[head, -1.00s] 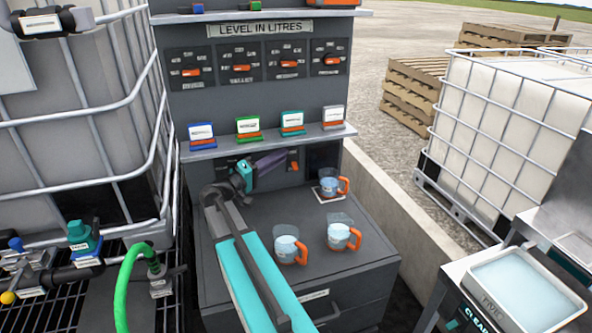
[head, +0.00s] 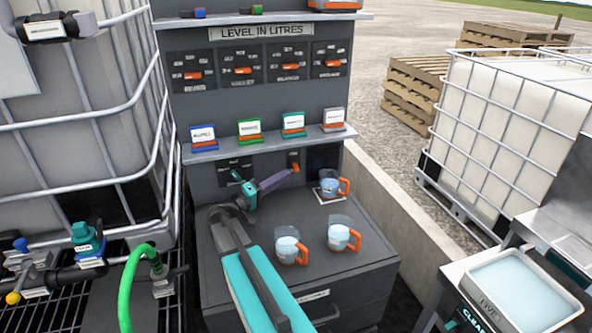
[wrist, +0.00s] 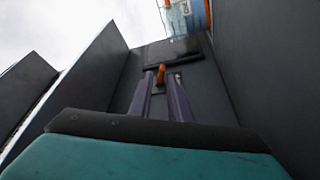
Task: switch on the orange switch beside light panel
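The orange switch (head: 294,166) is on the lower grey face of the cabinet, under the shelf and left of a dark square panel (head: 324,156), which appears to be the light panel. In the wrist view the switch (wrist: 161,73) shows between and just beyond the purple fingertips, in front of the dark panel (wrist: 176,51). My gripper (head: 288,174) reaches up and right, with its tips close to the switch's lower end. A gap shows between its fingers (wrist: 160,80), so it looks open and empty. Whether a finger touches the switch, I cannot tell.
A jug with an orange handle (head: 330,185) stands close right of the gripper, before the dark panel. Two more jugs (head: 288,246) (head: 341,235) stand on the counter (head: 365,262). The shelf (head: 270,145) with coloured label holders overhangs the gripper.

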